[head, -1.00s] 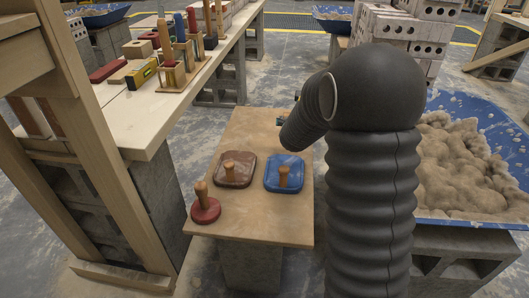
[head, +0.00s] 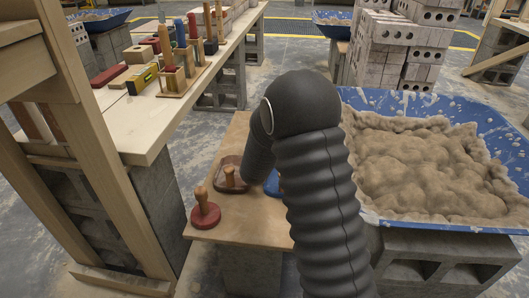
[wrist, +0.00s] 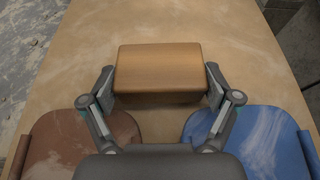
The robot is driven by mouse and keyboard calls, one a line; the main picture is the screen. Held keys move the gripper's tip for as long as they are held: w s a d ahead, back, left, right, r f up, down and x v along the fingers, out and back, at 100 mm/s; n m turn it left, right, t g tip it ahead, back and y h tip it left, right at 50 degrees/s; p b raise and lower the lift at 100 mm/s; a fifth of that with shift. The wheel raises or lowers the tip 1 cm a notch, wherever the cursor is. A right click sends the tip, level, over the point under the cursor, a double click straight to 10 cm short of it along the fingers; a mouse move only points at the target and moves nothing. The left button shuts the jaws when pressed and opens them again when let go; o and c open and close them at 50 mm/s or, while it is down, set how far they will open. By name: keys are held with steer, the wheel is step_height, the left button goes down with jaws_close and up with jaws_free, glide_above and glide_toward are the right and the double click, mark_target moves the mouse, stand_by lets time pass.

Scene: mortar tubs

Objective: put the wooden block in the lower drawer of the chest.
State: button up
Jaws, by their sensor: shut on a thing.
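The wooden block (wrist: 160,72) is a plain orange-brown block in the wrist view. My gripper (wrist: 161,88) is shut on it, with one finger against each short side. The block is over the small plywood table; I cannot tell how far above the surface it is. In the head view my own dark arm hides the gripper and the block. I cannot make out a chest or a lower drawer in any view.
The small plywood table (head: 215,228) holds a brown float (head: 229,174), a blue float (head: 273,184) and a round red float (head: 205,214). A blue tub (head: 480,108) of mortar stands right. A long bench (head: 130,125) with tools stands left.

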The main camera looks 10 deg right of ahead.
steer(key=shift+f, duration=0.35)
steer(key=o, duration=1)
